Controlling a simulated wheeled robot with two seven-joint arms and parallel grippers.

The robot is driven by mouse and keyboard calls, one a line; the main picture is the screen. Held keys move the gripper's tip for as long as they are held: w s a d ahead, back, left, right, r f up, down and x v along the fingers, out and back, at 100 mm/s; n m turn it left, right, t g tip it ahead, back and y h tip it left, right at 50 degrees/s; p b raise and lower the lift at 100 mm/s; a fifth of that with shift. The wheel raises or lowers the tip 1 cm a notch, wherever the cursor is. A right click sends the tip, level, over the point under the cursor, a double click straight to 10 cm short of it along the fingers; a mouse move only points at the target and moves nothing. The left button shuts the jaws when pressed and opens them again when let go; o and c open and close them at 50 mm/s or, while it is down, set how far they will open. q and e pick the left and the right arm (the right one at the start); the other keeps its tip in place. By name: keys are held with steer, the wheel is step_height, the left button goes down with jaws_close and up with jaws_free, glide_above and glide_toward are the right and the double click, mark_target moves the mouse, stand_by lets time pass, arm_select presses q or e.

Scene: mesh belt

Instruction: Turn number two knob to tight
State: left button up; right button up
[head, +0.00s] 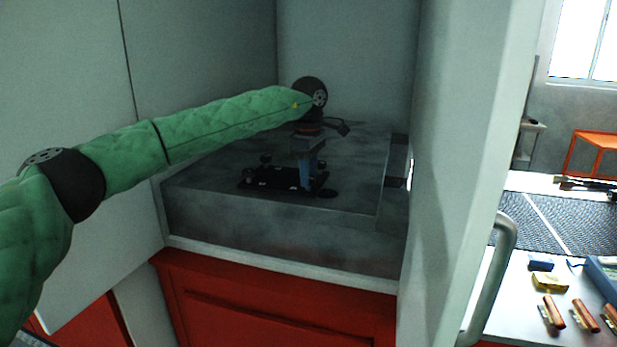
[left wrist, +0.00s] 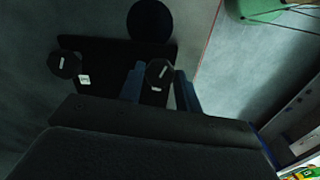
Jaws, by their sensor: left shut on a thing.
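A black plate with knobs (head: 262,182) lies on the grey block inside an enclosure; it also shows in the left wrist view (left wrist: 105,55). My left gripper (head: 306,182) points down over the plate's right part. In the left wrist view its blue fingers (left wrist: 160,88) are shut on a black round knob (left wrist: 159,73) with a white pointer line. A second black knob (left wrist: 65,64) with a white line and a small white label stands to the left, apart from the fingers. The label numbers are too small to read. My right gripper is not in view.
A larger black disc (left wrist: 150,20) lies beside the plate's edge. The grey block (head: 235,222) stands on a red cabinet (head: 270,305). Pale walls enclose it left and behind, and a pale panel with a handle (head: 490,280) stands at right. A bench with small items lies beyond.

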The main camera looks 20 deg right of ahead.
arm_select(q)
steer(key=shift+r+m+b, duration=0.1)
steer(key=shift+m+b, duration=0.3)
steer(key=shift+m, duration=0.7)
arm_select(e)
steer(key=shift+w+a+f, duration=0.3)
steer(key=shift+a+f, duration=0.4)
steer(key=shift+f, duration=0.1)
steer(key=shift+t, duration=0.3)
arm_select(q)
steer(key=o, duration=1)
steer(key=shift+c, duration=0.2)
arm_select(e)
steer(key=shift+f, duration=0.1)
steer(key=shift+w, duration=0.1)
arm_select(q)
step_height(320, 180, up, 6)
steer(key=shift+r+b, duration=0.25)
steer(key=shift+b, duration=0.65)
steer(key=shift+r, duration=0.6)
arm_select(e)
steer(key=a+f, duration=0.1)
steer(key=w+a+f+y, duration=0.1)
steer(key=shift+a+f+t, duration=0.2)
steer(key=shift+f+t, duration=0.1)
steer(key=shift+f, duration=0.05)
